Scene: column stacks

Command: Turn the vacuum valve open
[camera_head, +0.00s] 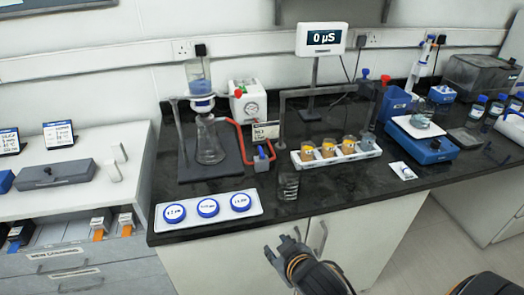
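A small valve (262,158) with a blue handle on a grey block stands near the middle of the black bench. A red hose (240,138) runs by it, between the filter flask and the white pump. The glass filter flask (209,145) stands on a dark base, with a funnel holding blue liquid above it. My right gripper (283,243) is in front of the bench's front edge, below and apart from the valve. Its fingers are spread and empty. My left gripper is out of view.
A white tray with blue-lidded dishes (212,208) lies at the front left. A small glass beaker (288,186) stands near the front edge. To its right are a white rack of cups (337,155) and a blue balance (428,148). A display (321,39) reads 0 µS.

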